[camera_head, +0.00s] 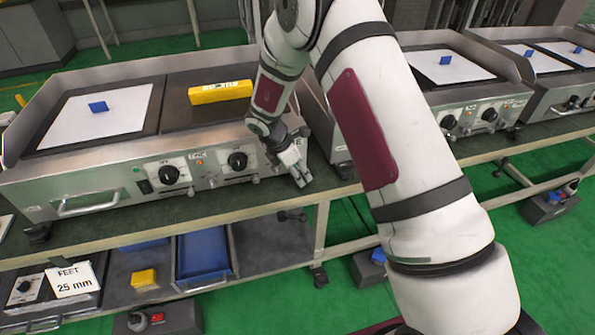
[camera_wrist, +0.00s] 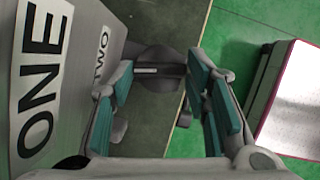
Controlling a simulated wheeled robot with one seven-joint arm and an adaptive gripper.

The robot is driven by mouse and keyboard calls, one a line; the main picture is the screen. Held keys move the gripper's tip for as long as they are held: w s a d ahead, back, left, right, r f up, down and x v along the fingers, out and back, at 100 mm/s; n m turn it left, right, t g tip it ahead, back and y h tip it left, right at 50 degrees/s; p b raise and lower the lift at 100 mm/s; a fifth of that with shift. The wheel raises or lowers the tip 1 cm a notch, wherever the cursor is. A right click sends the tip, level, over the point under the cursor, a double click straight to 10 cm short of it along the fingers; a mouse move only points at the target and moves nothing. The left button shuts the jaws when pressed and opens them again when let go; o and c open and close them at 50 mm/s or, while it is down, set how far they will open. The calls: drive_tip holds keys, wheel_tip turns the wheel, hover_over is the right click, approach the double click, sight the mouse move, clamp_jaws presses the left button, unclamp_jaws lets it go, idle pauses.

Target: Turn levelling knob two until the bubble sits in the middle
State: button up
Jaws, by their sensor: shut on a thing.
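The levelling knob (camera_wrist: 158,60) is a dark round foot with a pale mark, beside a metal panel labelled TWO (camera_wrist: 101,55) in the wrist view. My gripper (camera_wrist: 160,80) has its teal-padded fingers on either side of this knob and is shut on it. In the head view my gripper (camera_head: 299,174) is low at the front right corner of the left heating unit (camera_head: 95,180), hiding the knob there. A yellow spirit level (camera_head: 220,92) lies on the unit's dark right plate. Its bubble is too small to make out.
A second label reads ONE (camera_wrist: 40,85). Control knobs (camera_head: 172,174) and a bar handle (camera_head: 88,205) project from the unit's front. A second unit (camera_head: 470,100) stands to the right on the bench. The lower shelf holds a blue tray (camera_head: 203,254) and a yellow block (camera_head: 144,278).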

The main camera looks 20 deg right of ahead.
drive_tip(key=o, duration=1.2)
drive_tip(key=shift+c, duration=0.2)
